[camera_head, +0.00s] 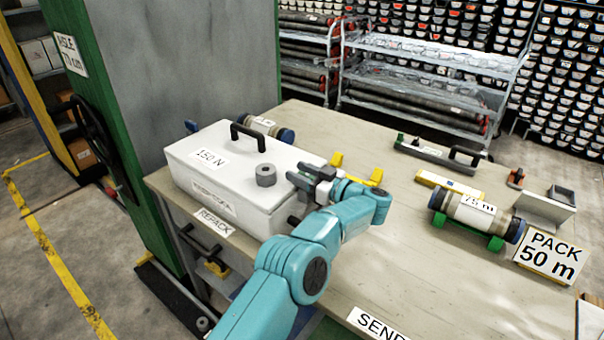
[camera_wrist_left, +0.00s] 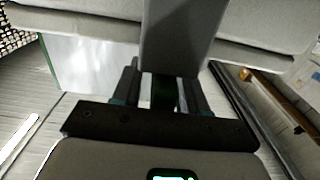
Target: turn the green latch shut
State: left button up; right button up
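My left gripper (camera_head: 306,178) is at the right end of the white box (camera_head: 215,196) on the bench, close to the grey hexagonal knob (camera_head: 265,175) on its lid. In the left wrist view its two fingers (camera_wrist_left: 163,92) stand apart. A dark green piece shows between them, with light strips on both sides; I cannot tell if it is the green latch. A grey block in front hides the fingertips, so contact cannot be seen. No green latch shows clearly in the head view. My right gripper is not in view.
The box has a black handle (camera_head: 262,133). Yellow supports (camera_head: 374,177) stand just beyond my gripper. A capped cylinder (camera_head: 476,215) lies on a green cradle at the right, by a "PACK 50 m" sign (camera_head: 551,254). The bench (camera_head: 400,270) is clear at its front middle.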

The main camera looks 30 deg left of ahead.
pick_arm(q)
jog(key=shift+d+f, duration=0.15)
jog(key=shift+d, duration=0.4)
jog(key=s+d+b, duration=0.1)
jog(key=s+d, duration=0.1)
jog(key=d, duration=1.3)
jog(key=shift+b, duration=0.3)
jog(key=shift+s, duration=0.15)
